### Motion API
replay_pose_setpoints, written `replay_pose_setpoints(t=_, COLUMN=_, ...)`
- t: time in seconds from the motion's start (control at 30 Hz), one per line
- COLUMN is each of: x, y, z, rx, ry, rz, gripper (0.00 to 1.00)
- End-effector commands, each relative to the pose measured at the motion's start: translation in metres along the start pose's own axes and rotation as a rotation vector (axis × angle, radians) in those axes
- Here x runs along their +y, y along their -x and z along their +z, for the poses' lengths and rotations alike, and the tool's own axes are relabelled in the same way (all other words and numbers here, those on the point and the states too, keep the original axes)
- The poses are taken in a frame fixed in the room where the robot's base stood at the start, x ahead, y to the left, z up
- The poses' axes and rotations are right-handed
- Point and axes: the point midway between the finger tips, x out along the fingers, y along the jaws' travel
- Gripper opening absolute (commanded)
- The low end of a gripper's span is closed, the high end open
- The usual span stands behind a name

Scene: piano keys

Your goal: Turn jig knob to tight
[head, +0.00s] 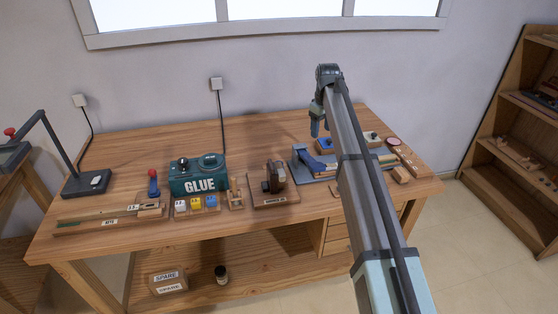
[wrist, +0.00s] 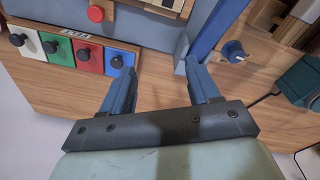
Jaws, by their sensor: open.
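My gripper (wrist: 162,68) is open and empty in the wrist view, its two blue fingers apart over bare wood and a blue-grey block. A dark blue round knob (wrist: 233,50) with a pale mark at its base is to the right of the right finger, apart from it. It looks like the jig knob, but no label on it can be read. In the head view my gripper (head: 316,127) hangs above the right part of the bench, near a grey jig base (head: 301,170) with a blue block (head: 318,163). My arm hides part of that area.
White, green, red and blue panels with black knobs (wrist: 52,46) are left of my gripper, near a red button (wrist: 96,14). On the bench (head: 130,150) stand a GLUE box (head: 197,175), a brown device (head: 274,178) and a lamp-like stand (head: 86,185).

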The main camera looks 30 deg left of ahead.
Motion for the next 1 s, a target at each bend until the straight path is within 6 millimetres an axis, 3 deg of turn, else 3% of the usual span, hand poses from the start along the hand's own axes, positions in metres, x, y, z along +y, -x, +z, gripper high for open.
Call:
replay_pose_setpoints(t=0.03, x=-0.026, y=0.004, z=-0.017, rx=-0.009, ry=0.062, rz=-0.012, gripper=0.61)
replay_pose_setpoints(t=0.2, x=-0.093, y=0.014, z=-0.052, rx=-0.035, ry=0.227, rz=-0.044, gripper=0.61)
replay_pose_setpoints(t=0.4, x=-0.133, y=0.02, z=-0.069, rx=-0.052, ry=0.325, rz=-0.064, gripper=0.61)
replay_pose_setpoints(t=0.67, x=-0.139, y=0.003, z=-0.069, rx=-0.056, ry=0.339, rz=-0.069, gripper=0.61)
replay_pose_setpoints(t=1.0, x=-0.142, y=-0.055, z=-0.065, rx=-0.056, ry=0.338, rz=-0.069, gripper=0.61)
